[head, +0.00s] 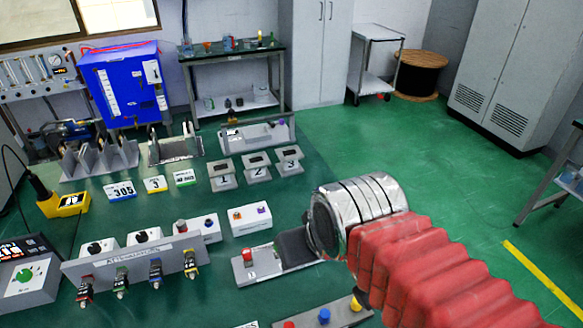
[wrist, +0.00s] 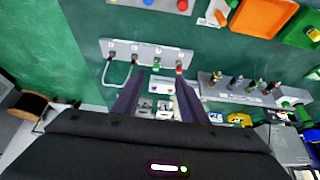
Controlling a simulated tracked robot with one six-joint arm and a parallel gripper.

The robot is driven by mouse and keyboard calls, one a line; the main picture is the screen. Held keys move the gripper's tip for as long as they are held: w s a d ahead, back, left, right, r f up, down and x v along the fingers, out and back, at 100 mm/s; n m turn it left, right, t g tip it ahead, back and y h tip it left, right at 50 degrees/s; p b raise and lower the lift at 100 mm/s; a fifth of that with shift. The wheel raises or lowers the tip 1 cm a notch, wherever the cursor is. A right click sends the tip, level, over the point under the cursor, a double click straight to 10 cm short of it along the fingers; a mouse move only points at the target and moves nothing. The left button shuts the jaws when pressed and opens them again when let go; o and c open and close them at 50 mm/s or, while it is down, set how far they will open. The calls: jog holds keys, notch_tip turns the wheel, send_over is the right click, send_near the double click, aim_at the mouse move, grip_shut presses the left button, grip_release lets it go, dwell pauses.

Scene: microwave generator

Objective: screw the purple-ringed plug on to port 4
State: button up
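My gripper (wrist: 158,98) shows in the wrist view as two dark fingers, apart, with nothing visible between them. In the head view its dark body (head: 297,247) is partly hidden behind my arm. A grey panel (wrist: 145,46) with a row of ports lies above the fingers in the wrist view. Grey cable-like loops show at its left positions, with green and red pieces further right. Its port numbers are too small to read, so I cannot tell port 4. A rack (head: 136,262) holds several plugs with coloured rings. I cannot make out the purple ring.
Numbered grey blocks (head: 257,163) and a grey panel (head: 255,136) are further back. Open green floor (head: 440,145) lies to the right.

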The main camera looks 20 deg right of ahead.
jog(key=w+d+f+n+g, duration=0.2)
jog(key=w+d+f+n, duration=0.1)
jog(key=w+d, duration=0.6)
jog(key=w+d+f+n+g, duration=0.3)
jog(key=w+d+f, duration=0.3)
jog(key=w+d, duration=0.3)
jog(key=shift+w+d+f+n+g, duration=0.2)
jog(key=shift+w+d+n+g, duration=0.1)
jog(key=shift+w+n, duration=0.65)
jog(key=shift+w, duration=0.15)
notch_tip(320, 180, down, 14)
jog(key=shift+r, duration=0.1)
dwell(0.3)
grip_shut()
dwell(0.4)
